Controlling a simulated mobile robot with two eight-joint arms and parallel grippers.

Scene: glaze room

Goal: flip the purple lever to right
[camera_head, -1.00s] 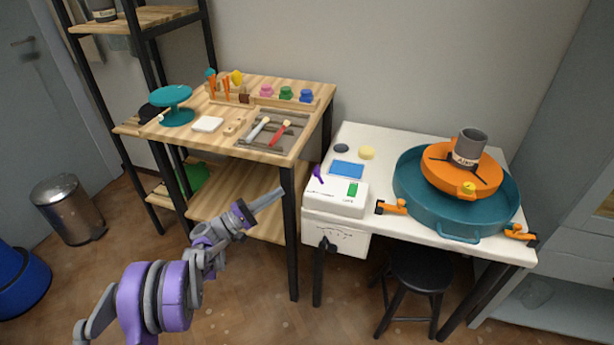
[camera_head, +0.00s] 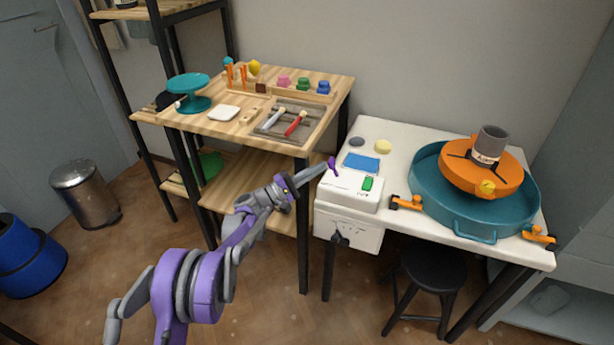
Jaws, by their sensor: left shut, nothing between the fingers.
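The purple lever (camera_head: 332,164) stands up from the left side of the white control box (camera_head: 348,191), which sits at the left end of the white table. My left gripper (camera_head: 322,167) comes in from the lower left. It is shut and empty, and its tip is right beside the lever on the lever's left. I cannot tell whether tip and lever touch. A green switch (camera_head: 367,184) shows on the box top, right of the lever. My right gripper does not show.
A teal basin (camera_head: 440,215) with an orange wheel head and a grey cup stands on the white table (camera_head: 400,140). Left of the box is a wooden workbench (camera_head: 180,119) with tools. A black stool (camera_head: 432,270) stands below the table.

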